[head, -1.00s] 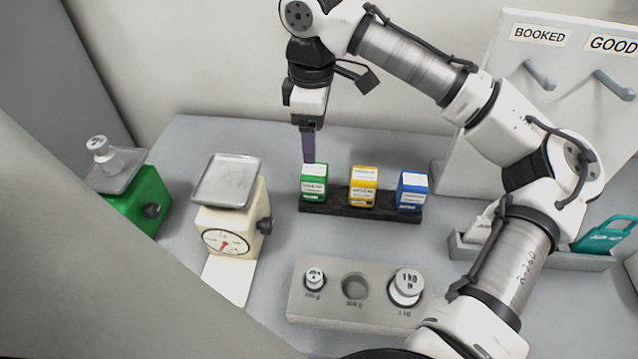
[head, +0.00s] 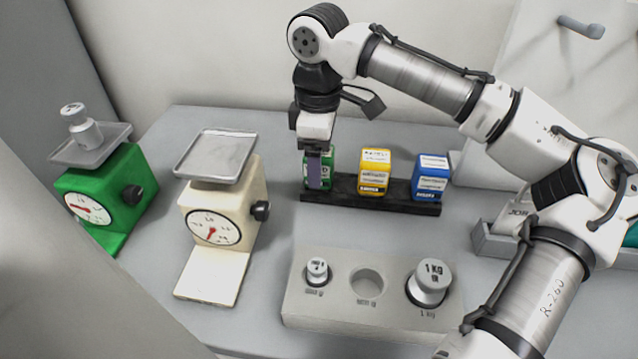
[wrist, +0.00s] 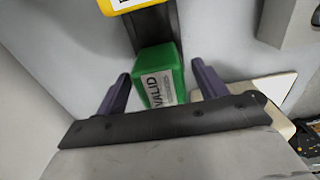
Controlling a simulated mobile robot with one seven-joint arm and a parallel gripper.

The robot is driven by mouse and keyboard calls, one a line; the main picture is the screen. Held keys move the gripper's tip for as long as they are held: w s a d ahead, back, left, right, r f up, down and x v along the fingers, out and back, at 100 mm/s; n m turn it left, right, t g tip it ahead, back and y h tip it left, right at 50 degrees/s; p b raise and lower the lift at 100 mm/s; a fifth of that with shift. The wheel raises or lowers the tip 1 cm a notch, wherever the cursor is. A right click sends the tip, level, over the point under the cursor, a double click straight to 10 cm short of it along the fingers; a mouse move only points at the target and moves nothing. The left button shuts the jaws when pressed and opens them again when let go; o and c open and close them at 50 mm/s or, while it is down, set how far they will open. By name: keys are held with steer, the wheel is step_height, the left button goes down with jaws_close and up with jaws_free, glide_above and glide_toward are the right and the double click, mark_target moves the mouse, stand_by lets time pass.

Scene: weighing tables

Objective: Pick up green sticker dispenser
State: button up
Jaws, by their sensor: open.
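The green sticker dispenser (head: 327,164) stands at the left end of a black rack, partly hidden behind my gripper in the head view. In the wrist view the green dispenser (wrist: 159,75) shows a white label reading "VALID". My gripper (head: 318,183) points down at it. In the wrist view my gripper (wrist: 160,88) is open, with one purple finger on each side of the dispenser. A gap shows on both sides.
Yellow (head: 374,173) and blue (head: 430,177) dispensers share the black rack (head: 402,200). A cream scale (head: 220,215) stands to the left, with a green scale (head: 110,190) beyond it. A grey weight block (head: 335,310) lies in front. The table between rack and block is clear.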

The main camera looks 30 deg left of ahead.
steer(key=shift+f+b, duration=1.1)
steer(key=shift+f, duration=0.35)
steer(key=shift+r, duration=0.1)
steer(key=c, duration=1.2)
